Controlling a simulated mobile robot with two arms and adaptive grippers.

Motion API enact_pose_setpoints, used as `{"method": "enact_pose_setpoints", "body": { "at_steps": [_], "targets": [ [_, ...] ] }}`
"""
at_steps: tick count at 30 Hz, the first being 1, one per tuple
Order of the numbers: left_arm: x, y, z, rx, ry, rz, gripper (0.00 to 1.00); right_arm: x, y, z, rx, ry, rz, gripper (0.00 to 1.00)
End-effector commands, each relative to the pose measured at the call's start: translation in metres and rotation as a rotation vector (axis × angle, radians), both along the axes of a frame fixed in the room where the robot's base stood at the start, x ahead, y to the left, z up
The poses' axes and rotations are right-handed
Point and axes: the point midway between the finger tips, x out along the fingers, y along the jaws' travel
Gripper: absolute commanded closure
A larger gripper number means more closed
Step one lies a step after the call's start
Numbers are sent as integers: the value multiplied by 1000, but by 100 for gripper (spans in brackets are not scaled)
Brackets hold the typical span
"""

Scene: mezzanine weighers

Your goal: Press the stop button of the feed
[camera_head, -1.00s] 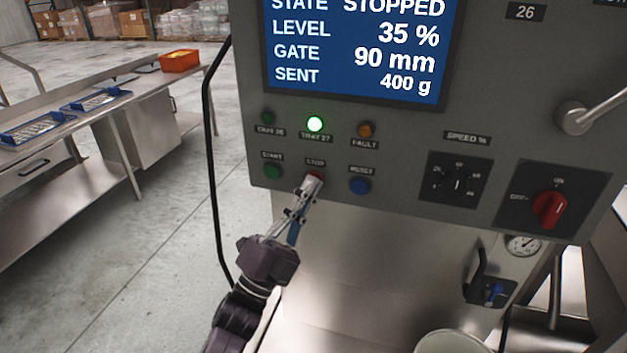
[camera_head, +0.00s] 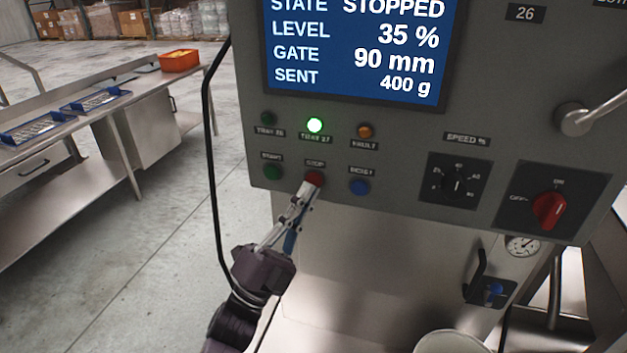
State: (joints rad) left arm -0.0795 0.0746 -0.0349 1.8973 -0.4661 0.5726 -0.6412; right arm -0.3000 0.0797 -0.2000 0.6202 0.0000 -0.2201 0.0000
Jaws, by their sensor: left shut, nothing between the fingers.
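The red stop button (camera_head: 314,178) is on the lower left of the grey control panel (camera_head: 400,140), between the green start button (camera_head: 273,172) and the blue reset button (camera_head: 359,187). My left gripper (camera_head: 307,188) is shut and empty, its fingertips just below the stop button. They cover at most its lower edge, and I cannot tell whether they touch it. The screen (camera_head: 355,50) reads STATE STOPPED, LEVEL 35 %, GATE 90 mm, SENT 400 g. My right gripper is not in view.
A green lamp (camera_head: 315,125) is lit above the stop button. A speed knob (camera_head: 457,184) and a red rotary switch (camera_head: 549,210) are to the right. A black cable (camera_head: 211,150) hangs along the panel's left side. A steel bench (camera_head: 120,130) stands at left.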

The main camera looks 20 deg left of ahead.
Motion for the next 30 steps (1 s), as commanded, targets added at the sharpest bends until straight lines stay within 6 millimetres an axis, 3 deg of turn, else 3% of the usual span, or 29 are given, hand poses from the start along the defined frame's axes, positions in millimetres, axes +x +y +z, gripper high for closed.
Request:
{"method": "enact_pose_setpoints", "body": {
  "at_steps": [15, 30],
  "targets": [
    [-46, 2, 0, -1, 0, -1, 100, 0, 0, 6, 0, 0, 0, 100],
    [-47, 2, 0, 0, 0, 0, 100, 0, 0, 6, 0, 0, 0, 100]
  ]
}}
